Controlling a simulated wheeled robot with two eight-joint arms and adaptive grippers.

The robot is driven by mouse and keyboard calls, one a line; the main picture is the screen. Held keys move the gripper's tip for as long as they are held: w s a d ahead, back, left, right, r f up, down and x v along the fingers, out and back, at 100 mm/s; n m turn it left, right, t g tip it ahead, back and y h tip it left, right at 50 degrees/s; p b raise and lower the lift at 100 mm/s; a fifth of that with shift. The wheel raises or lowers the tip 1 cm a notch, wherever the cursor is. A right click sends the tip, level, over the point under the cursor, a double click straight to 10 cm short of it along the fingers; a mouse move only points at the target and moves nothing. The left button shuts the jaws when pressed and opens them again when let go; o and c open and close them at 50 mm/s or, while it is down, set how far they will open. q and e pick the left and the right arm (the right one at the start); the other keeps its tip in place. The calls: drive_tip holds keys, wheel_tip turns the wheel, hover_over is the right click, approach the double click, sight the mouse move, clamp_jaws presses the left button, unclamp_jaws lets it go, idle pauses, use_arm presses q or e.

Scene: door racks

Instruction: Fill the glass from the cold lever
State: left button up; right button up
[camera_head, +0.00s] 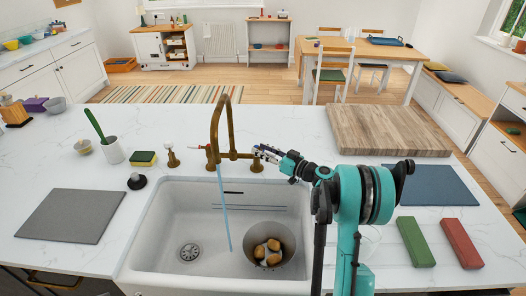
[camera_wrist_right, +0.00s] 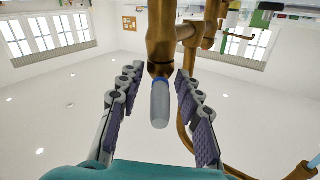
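The brass tap (camera_head: 216,120) stands behind the white sink, and a thin blue-tinted stream of water (camera_head: 224,210) runs from its spout into the basin. The cold lever (camera_wrist_right: 160,103), white with a blue band, shows in the right wrist view between my right fingers. My right gripper (camera_head: 268,153) is at the tap's right side; its fingers (camera_wrist_right: 150,100) are apart on both sides of the lever, with gaps visible. A faint clear rim, perhaps the glass (camera_head: 371,240), shows on the counter right of the sink, partly hidden by my right arm. My left gripper is out of view.
A metal pot (camera_head: 286,238) with potatoes stands in the sink (camera_head: 165,225). A wooden board (camera_head: 385,130), blue mat (camera_head: 435,185), green block (camera_head: 415,241) and red block (camera_head: 461,243) lie at right. A grey mat (camera_head: 72,215), sponge (camera_head: 143,158) and brush cup (camera_head: 113,151) are at left.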

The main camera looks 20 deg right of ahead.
wheel_tip(320, 180, up, 10)
idle(0.7)
